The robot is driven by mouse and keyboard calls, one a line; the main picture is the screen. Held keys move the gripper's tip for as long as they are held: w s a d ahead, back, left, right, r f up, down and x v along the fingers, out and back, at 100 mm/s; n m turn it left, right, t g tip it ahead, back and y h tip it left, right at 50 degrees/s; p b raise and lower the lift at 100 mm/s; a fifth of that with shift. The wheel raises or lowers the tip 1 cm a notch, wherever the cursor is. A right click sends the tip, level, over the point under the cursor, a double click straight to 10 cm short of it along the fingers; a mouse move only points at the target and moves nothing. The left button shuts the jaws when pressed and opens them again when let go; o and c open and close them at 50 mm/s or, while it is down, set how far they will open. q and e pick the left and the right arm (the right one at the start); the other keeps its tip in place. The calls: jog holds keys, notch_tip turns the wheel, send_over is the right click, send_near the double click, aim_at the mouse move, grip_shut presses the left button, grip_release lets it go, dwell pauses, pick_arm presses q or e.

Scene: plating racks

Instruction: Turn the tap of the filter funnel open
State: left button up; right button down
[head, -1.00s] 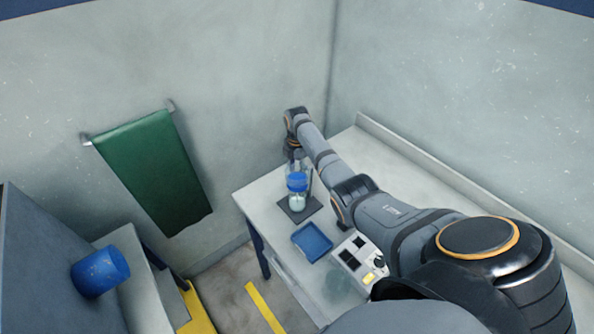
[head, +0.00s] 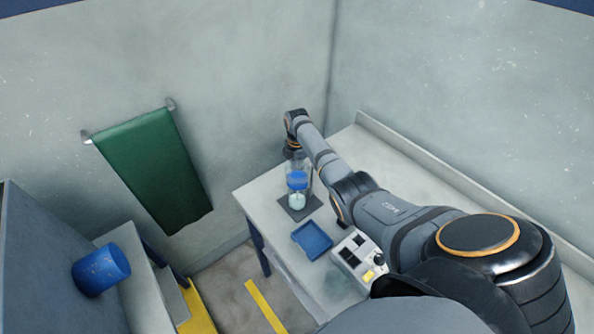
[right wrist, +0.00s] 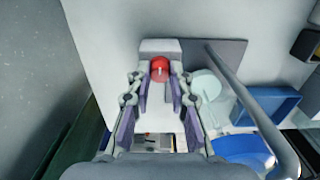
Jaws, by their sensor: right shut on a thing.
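The filter funnel (head: 297,180) is blue and stands over a pale round vessel (head: 298,200) on a dark mat. In the right wrist view the funnel's blue bowl (right wrist: 245,150) is at the lower right, partly behind a grey rod. A small red tap (right wrist: 160,68) sits between the fingertips of my right gripper (right wrist: 161,82), which is shut on it. In the head view this gripper (head: 295,158) is small and close beside the funnel, and the tap cannot be made out. How far the tap is turned is unclear. My left gripper is not in view.
A grey rod (right wrist: 245,95) rises close to the right of my gripper. The dark mat (head: 312,206) lies under the vessel. A blue tray (head: 312,240) and a grey control box (head: 352,262) stand nearer on the bench. A green towel (head: 152,172) hangs on the wall.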

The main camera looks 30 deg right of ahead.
jog(key=shift+m, duration=0.3)
jog(key=m+p, duration=0.1)
jog(key=m, duration=0.2)
jog(key=shift+r+m+p, duration=0.1)
jog(key=shift+m+p, duration=0.3)
jog(key=m+p, duration=0.1)
jog(key=m, duration=0.3)
dwell(0.3)
jog(key=c, duration=1.2)
grip_release()
jog(key=shift+r, duration=0.15)
notch_tip(320, 180, up, 12)
jog(key=shift+f, duration=0.25)
